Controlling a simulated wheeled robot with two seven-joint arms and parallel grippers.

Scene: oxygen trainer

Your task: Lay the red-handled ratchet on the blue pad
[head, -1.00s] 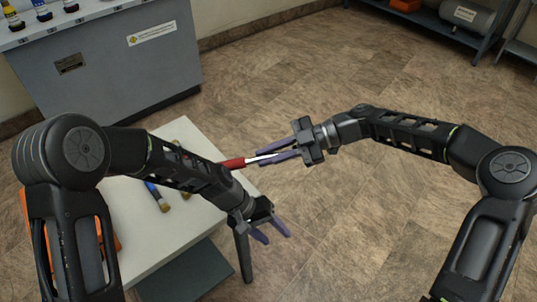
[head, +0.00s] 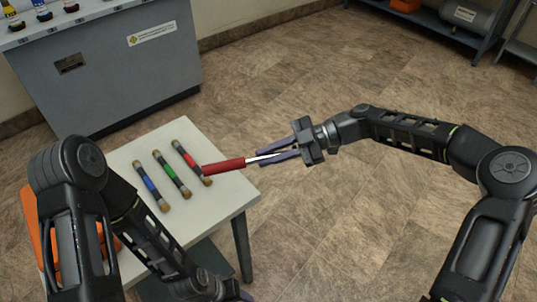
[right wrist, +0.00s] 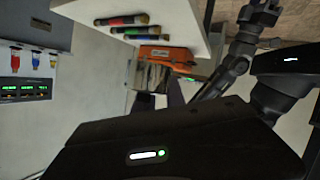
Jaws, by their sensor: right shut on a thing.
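My right gripper (head: 270,155) is shut on the metal shaft end of the red-handled ratchet (head: 223,165). It holds the ratchet roughly level, with the red handle pointing left over the right edge of the white table (head: 215,210). The height above the tabletop is hard to tell. I cannot make out the ratchet in the right wrist view. My left gripper (head: 240,295) is low at the bottom edge of the head view, mostly cut off, so its opening cannot be told. No blue pad shows in either view.
Blue (head: 150,185), green (head: 172,173) and red-banded (head: 190,161) tubes lie on the table. A grey cabinet (head: 110,75) with coloured bottles stands behind, a shelf (head: 455,30) at back right. Floor on the right is clear.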

